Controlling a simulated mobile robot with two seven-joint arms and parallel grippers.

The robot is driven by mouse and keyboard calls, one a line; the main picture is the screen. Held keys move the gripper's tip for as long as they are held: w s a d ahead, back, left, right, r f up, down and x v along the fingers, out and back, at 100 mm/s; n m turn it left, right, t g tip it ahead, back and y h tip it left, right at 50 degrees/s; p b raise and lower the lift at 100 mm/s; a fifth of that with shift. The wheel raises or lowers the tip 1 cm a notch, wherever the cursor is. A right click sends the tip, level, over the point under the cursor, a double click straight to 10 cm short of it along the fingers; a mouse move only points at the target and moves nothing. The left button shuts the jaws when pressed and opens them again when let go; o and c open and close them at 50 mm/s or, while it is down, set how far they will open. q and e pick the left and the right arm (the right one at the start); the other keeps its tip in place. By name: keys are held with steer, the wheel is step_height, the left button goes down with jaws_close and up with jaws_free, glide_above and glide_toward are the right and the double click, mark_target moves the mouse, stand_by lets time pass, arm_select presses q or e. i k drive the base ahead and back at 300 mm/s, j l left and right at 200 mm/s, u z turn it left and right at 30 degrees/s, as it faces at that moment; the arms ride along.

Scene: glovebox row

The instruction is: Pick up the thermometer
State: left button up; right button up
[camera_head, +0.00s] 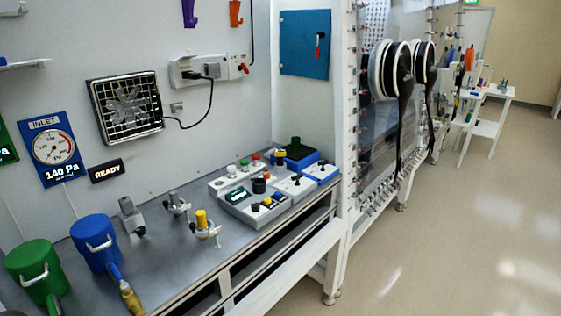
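I cannot make out a thermometer for certain in the head view. A small slim red and dark item (318,46) hangs on a blue wall panel (298,44), but it is too small to identify. A round dial gauge marked INLET (53,147) is on the wall at left, above a 140 Pa readout. Small items on the distant white table are too small to tell apart. Neither of my grippers is in view.
A grey bench (165,255) carries a green canister (36,268), a blue canister (95,243), small valves and a control box (248,200). A glovebox with black gloves (404,75) stands beyond. A white table (486,128) is far right. The floor (455,230) at right is clear.

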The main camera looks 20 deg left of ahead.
mark_target(279, 153)
steer(key=i+l+u, duration=0.3)
steer(key=i, duration=0.2)
steer(key=i+l+u, duration=0.3)
steer(key=i, duration=0.2)
steer(key=i+j, duration=0.05)
